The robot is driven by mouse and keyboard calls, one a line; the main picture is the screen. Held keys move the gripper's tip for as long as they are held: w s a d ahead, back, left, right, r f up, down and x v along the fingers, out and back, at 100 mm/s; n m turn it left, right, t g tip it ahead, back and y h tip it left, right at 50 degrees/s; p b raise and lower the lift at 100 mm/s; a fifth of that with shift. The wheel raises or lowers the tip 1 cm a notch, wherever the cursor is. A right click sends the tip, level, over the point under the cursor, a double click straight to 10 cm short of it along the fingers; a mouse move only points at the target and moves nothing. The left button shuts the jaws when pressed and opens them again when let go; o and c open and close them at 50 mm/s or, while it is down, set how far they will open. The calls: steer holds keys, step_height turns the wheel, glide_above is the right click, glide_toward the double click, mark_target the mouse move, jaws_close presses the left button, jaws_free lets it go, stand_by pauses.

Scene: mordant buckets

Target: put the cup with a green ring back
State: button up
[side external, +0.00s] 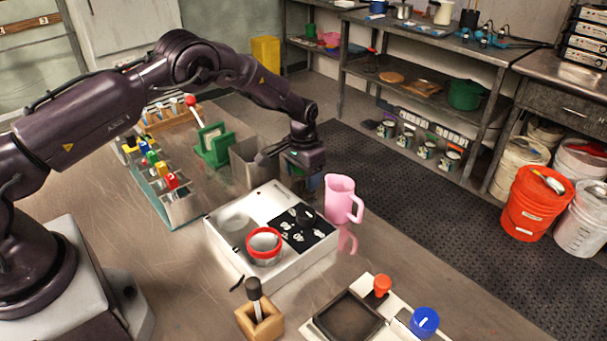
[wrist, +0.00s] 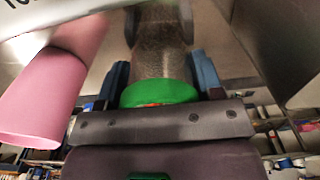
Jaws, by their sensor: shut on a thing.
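The cup with a green ring (wrist: 158,94) is between the blue-tipped fingers of my gripper (wrist: 161,76) in the wrist view. The gripper is shut on it, and its green band and grey wall show there. In the side view my gripper (side external: 308,180) hangs behind the white box, between the grey bin and the pink jug. The cup itself is mostly hidden in that view. A cup with a red ring (side external: 264,246) stands on the front part of the white box (side external: 230,258). A pale round spot (side external: 235,221) on the box is bare.
The pink jug (side external: 338,198) stands close to the right of my gripper and shows large in the wrist view (wrist: 52,95). A grey bin (side external: 255,165) and a green stand (side external: 214,145) are to the left. A wooden block with a dark-handled tool (side external: 260,318) stands in front.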

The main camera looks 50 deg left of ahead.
steer(key=o, duration=1)
steer(key=shift+f, duration=0.15)
steer(key=s+d+r+t, duration=0.1)
steer(key=s+r, duration=0.1)
steer(key=r, duration=0.9)
steer(key=s+r, duration=0.2)
steer(key=r, duration=0.9)
steer(key=s+d+r+t, duration=0.2)
steer(key=s+r, duration=0.6)
steer(key=r, duration=0.2)
steer(key=s+t, duration=0.1)
steer(key=s, duration=0.6)
steer(key=s+d+r, duration=0.1)
steer(key=s, duration=0.6)
steer(key=s+d+t, duration=0.1)
steer(key=s, duration=0.7)
steer(key=shift+r+t, duration=0.3)
steer(key=shift+r, duration=0.05)
